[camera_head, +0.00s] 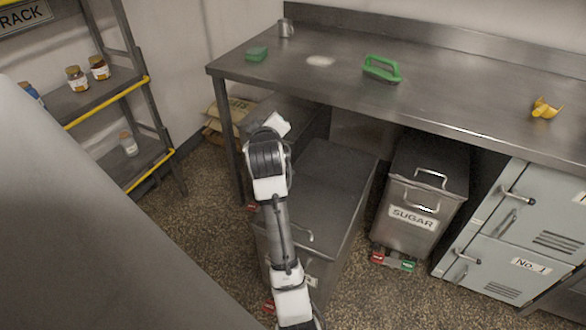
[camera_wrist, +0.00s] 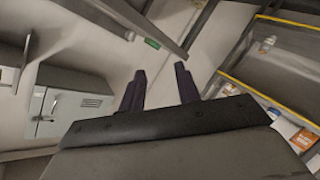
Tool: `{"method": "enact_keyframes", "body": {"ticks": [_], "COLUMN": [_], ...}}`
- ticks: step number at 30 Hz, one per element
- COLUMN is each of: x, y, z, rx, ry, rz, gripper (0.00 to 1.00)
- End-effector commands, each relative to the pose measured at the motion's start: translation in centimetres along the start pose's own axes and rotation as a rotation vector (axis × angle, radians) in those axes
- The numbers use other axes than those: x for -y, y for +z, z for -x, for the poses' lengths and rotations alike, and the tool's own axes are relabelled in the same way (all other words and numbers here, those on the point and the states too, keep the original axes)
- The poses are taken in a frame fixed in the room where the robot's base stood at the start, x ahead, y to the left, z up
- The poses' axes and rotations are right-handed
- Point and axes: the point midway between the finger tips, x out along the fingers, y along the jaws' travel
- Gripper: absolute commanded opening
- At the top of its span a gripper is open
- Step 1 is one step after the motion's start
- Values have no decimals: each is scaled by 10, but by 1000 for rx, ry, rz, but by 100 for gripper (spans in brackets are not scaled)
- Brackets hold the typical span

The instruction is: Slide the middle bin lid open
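A grey metal bin with a dark flat lid (camera_head: 335,178) stands under the steel table, in the middle of the row, reaching out past the table's front edge. A handle (camera_head: 300,236) shows near its front, and its front is partly hidden by my arm. The lid looks shut. My gripper shows in the wrist view (camera_wrist: 160,88) with its two dark fingers apart and nothing between them. In the head view my arm crosses over the bin's left side; the fingertips are not clear there, and I see no contact with the lid.
The bin labelled SUGAR (camera_head: 410,208) stands to the right, then pale lockers (camera_head: 525,225). A shelf rack (camera_head: 105,98) with jars is at far left. The steel table (camera_head: 460,95) overhangs the bins. Speckled floor is open between.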

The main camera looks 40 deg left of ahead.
Motion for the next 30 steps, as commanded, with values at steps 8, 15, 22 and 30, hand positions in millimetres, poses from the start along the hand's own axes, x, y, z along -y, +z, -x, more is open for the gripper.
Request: {"method": "enact_keyframes", "body": {"ticks": [8, 15, 22, 30], "x": [78, 107, 121, 145], "y": [121, 157, 174, 203], "z": [9, 37, 31, 10], "rx": [569, 725, 733, 734], "ry": [-560, -800, -815, -817], "rz": [214, 270, 272, 273], "gripper": [33, 33, 33, 33]}}
